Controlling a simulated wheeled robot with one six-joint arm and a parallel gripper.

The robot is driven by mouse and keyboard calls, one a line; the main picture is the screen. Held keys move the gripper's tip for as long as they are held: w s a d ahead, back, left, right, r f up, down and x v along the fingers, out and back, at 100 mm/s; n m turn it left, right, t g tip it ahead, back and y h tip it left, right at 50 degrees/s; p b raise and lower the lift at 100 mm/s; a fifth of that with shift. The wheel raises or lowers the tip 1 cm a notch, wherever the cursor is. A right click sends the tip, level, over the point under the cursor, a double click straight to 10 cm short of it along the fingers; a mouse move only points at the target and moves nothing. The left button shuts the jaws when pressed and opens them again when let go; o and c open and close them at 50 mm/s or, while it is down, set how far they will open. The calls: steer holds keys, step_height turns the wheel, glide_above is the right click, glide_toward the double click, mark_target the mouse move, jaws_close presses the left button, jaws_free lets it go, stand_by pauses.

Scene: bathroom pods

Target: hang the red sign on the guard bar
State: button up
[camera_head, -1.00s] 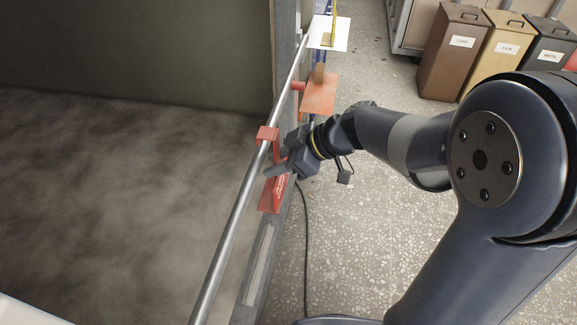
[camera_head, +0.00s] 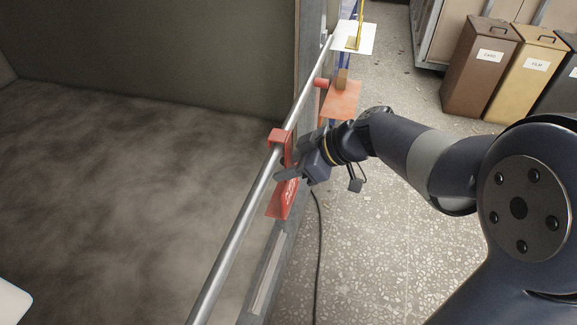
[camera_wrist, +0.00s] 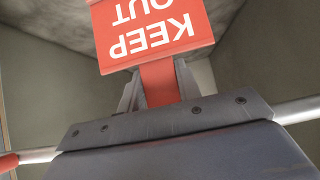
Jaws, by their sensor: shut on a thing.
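The red sign (camera_head: 281,200) is upright at the guard bar (camera_head: 240,220). Its hooked top (camera_head: 278,137) overlaps the bar in the head view; I cannot tell whether it bears on the bar. My gripper (camera_head: 287,174) is shut on the sign's narrow stem, just right of the bar. In the wrist view, the stem (camera_wrist: 160,85) is between the fingers of my gripper (camera_wrist: 158,95). The sign's face (camera_wrist: 150,35) reads KEEP OUT upside down there. The bar (camera_wrist: 298,110) shows on both sides, its middle hidden by my gripper.
A pit or bay with a mottled grey floor (camera_head: 120,190) lies left of the bar. An orange plate (camera_head: 341,101) and a white plate (camera_head: 354,37) stand by the bar's far end. Brown (camera_head: 478,66) and tan (camera_head: 522,75) bins stand at the back right. A cable (camera_head: 317,250) lies on the speckled floor.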

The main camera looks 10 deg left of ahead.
steer(key=o, duration=1.2)
steer(key=shift+c, duration=0.2)
steer(key=v, duration=1)
steer(key=shift+d+r+p, duration=0.25)
steer(key=shift+p, duration=0.15)
steer(key=x, duration=1)
steer(key=shift+a+r, duration=0.15)
steer(key=shift+a, duration=0.2)
steer(key=shift+d+r+p, duration=0.1)
steer(key=shift+r+p, duration=0.5)
steer(key=shift+p, duration=0.6)
